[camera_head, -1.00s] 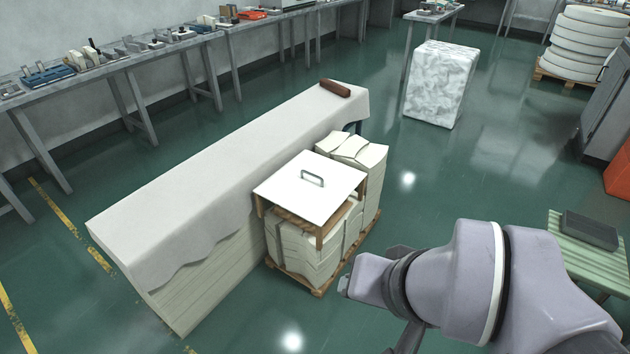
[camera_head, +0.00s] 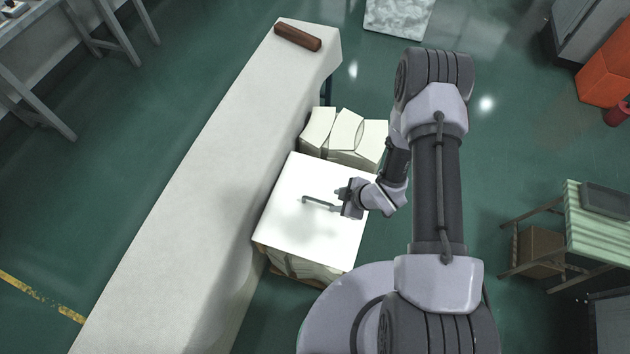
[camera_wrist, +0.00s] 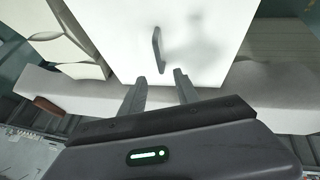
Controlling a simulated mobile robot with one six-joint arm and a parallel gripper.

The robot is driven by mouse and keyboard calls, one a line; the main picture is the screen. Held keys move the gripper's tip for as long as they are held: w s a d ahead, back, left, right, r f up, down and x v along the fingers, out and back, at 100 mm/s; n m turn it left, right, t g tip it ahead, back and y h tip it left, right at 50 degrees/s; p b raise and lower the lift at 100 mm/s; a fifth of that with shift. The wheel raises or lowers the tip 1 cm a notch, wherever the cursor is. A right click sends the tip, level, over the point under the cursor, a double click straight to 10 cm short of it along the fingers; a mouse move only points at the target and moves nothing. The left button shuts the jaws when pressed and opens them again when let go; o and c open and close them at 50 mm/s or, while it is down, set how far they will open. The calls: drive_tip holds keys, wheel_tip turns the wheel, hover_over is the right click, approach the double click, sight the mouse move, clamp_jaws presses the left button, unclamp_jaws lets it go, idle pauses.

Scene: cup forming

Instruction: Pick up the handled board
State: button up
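The handled board is a white square board (camera_head: 290,220) with a grey bar handle (camera_head: 318,201) at its middle. It lies flat on top of a pallet stack beside the long covered table. My gripper (camera_head: 343,196) is over the right part of the board, close to the right end of the handle. In the wrist view the board (camera_wrist: 205,35) fills the upper middle, and its handle (camera_wrist: 157,50) stands just beyond my two fingertips (camera_wrist: 160,76). The fingers are apart with nothing between them. Whether they touch the board cannot be told.
The long covered table (camera_head: 190,180) runs along the board's left side, with a brown block (camera_head: 298,36) at its far end. White stacked sheets (camera_head: 345,135) stand behind the board. A green-topped stand (camera_head: 585,225) is at the right. Open floor lies between.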

drive_tip(key=b, duration=0.3)
approach(319, 201)
drive_tip(key=f, duration=0.1)
drive_tip(key=a+f, duration=0.1)
drive_tip(key=f, duration=0.2)
drive_tip(key=shift+w+a+f, duration=0.25)
drive_tip(key=shift+w+f, duration=0.05)
drive_tip(key=shift+f, duration=0.1)
drive_tip(key=x, duration=0.2)
drive_tip(key=b+x, duration=0.1)
drive_tip(key=x, duration=0.1)
drive_tip(key=w+b+x, duration=0.1)
drive_tip(key=x, duration=0.1)
drive_tip(key=shift+a+r, duration=0.1)
drive_tip(key=shift+r, duration=0.3)
clamp_jaws()
